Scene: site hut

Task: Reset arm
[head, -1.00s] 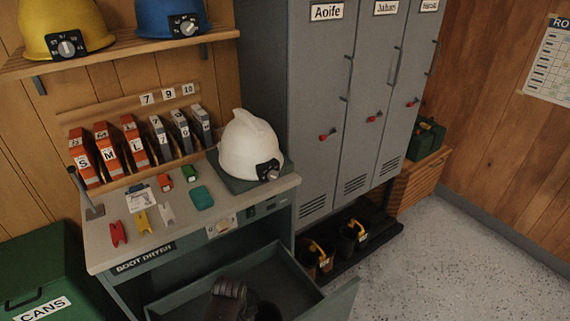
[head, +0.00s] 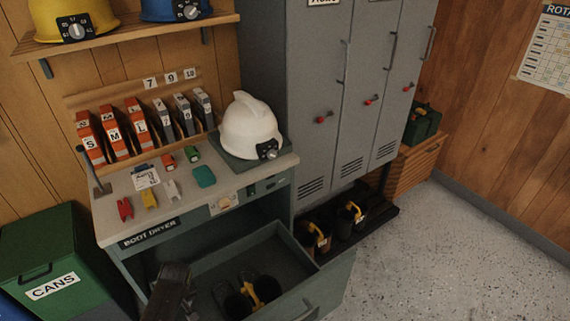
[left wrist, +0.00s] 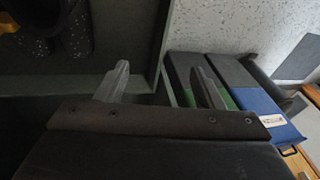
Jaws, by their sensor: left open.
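My left gripper (head: 170,285) is a dark shape at the bottom of the head view, at the left part of the open drawer (head: 325,262). In the left wrist view its two grey fingers (left wrist: 161,82) are spread, with nothing between them. A pair of dark boots (head: 245,295) with yellow on them lies in the drawer, apart from the gripper; part of them shows at the upper left of the left wrist view (left wrist: 70,38). The drawer belongs to the bench marked BOOT DRYER (head: 150,233). My right gripper is not seen.
A green CANS bin (head: 50,250) stands left of the bench, with a blue one beside it. A white helmet (head: 248,125) and small coloured items are on the bench top. Grey lockers (head: 310,100) stand behind, with boots (head: 318,235) below. Floor at right is clear.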

